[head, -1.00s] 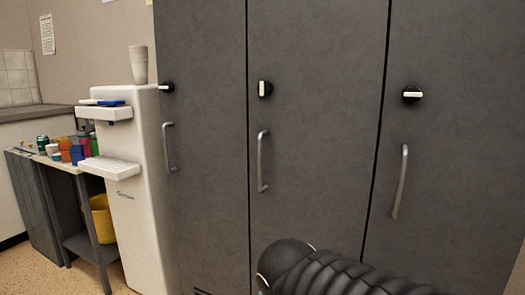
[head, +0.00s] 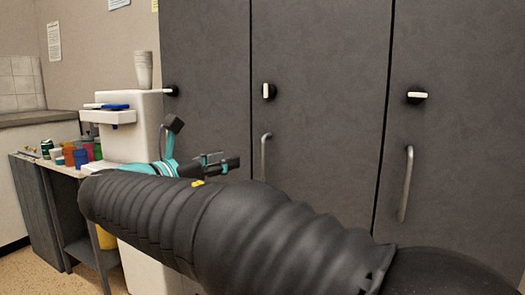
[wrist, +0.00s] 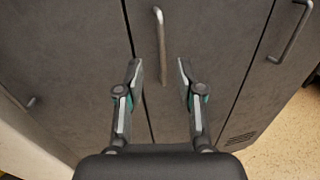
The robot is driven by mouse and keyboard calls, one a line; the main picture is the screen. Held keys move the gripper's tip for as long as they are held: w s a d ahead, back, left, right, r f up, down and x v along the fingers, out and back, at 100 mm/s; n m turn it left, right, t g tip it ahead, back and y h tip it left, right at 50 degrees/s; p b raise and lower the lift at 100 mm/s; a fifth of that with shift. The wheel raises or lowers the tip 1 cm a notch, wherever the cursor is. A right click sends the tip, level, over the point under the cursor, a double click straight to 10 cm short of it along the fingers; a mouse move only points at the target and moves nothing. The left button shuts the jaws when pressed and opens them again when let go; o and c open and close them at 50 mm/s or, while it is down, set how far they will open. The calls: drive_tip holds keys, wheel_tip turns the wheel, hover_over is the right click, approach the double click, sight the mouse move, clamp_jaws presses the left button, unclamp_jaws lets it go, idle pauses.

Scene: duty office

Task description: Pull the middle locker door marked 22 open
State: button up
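The middle grey locker door (head: 320,90) is closed, flush with the doors beside it. Its upright bar handle (head: 264,150) is near its left edge, the lower part hidden behind my arm. Above the handle is a knob (head: 269,91) with its white bar upright. No number 22 is readable. My gripper (head: 222,162) is left of that handle in the head view. In the wrist view my gripper (wrist: 160,74) is open and empty, and the middle handle (wrist: 161,45) lies ahead between the fingers; whether it touches them I cannot tell.
The left locker door (head: 205,60) and right locker door (head: 455,150) are closed, their knob bars horizontal. A side table (head: 30,160) holds cups and a can.

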sight(262, 150)
drive_tip(key=x, duration=1.4)
drive_tip(key=shift+s+b, duration=0.1)
drive_tip(key=shift+b, duration=0.2)
clamp_jaws()
